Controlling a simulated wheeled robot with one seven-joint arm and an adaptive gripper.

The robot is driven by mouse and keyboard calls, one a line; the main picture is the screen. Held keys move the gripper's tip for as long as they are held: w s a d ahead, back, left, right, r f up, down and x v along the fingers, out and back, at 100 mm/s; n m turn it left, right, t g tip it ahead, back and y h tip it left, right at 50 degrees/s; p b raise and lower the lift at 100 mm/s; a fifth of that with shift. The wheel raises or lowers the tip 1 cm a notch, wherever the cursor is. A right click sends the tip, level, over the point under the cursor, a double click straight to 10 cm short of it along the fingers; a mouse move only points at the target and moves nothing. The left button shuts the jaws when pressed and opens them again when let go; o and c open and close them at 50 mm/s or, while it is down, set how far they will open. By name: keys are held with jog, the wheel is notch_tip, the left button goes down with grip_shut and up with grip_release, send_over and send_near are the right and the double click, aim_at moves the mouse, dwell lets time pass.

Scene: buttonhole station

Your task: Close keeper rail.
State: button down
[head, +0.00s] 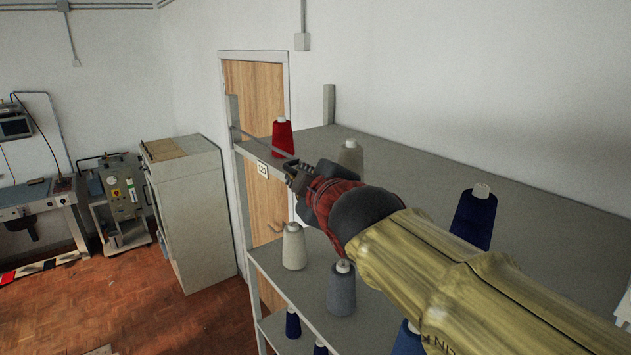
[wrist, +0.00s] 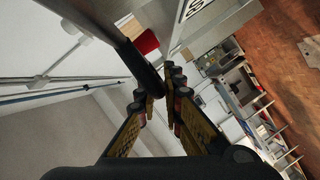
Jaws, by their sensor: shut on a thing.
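The keeper rail (head: 262,142) is a thin dark bar that runs just above the front edge of the top shelf, near its far left end. My gripper (head: 294,172) is at the near end of this bar, in front of the shelf edge. In the wrist view, the rail (wrist: 112,45) comes down from the upper left as a thick dark bar. Its end lies between the fingertips of my gripper (wrist: 161,92), which is shut on it. The fingers hide the grasped end, and I cannot tell whether the rail is latched.
The shelf unit (head: 400,165) carries a red cone (head: 283,138), a grey-beige cone (head: 350,157) and a dark blue cone (head: 474,218) on top. A cream cone (head: 293,248) and a grey cone (head: 342,291) stand below. A label (head: 262,170) marks the shelf edge.

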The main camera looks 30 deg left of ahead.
jog(key=shift+r, duration=0.1)
dwell(0.5)
jog(key=c, duration=2)
grip_release()
jog(key=shift+o, duration=0.4)
jog(key=shift+d, duration=0.1)
jog(key=v, duration=1.1)
jog(key=shift+s+d, duration=0.25)
jog(key=shift+s, duration=0.1)
jog(key=shift+r, duration=0.1)
